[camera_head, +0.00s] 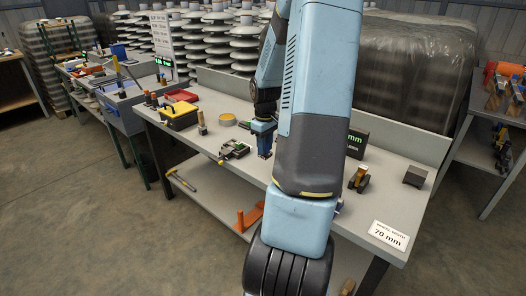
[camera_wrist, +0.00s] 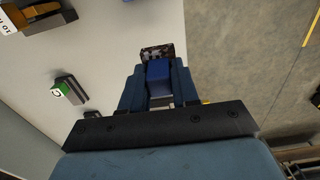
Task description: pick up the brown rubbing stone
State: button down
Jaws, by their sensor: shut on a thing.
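My gripper (camera_wrist: 158,80) is shut on a small blue block (camera_wrist: 158,71), which sits between its two dark blue fingers in the wrist view. A dark speckled thing (camera_wrist: 157,51) shows just past the fingertips; I cannot tell whether it touches the block. In the head view my gripper (camera_head: 264,142) is low over the workbench (camera_head: 215,88), right of a grey-green vise (camera_head: 235,150). I cannot make out the brown rubbing stone for certain. A brown and dark piece (camera_wrist: 40,14) lies at the top left of the wrist view, apart from my gripper.
A dark block (camera_head: 415,176) and a "70 mm" sign (camera_head: 390,235) are on the right. The floor (camera_head: 75,190) in front is clear.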

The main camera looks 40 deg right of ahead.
jog(key=s+a+r, duration=0.4)
jog(key=s+r, duration=0.1)
jog(key=s, duration=0.4)
jog(key=shift+a, duration=0.2)
jog(key=shift+r, duration=0.1)
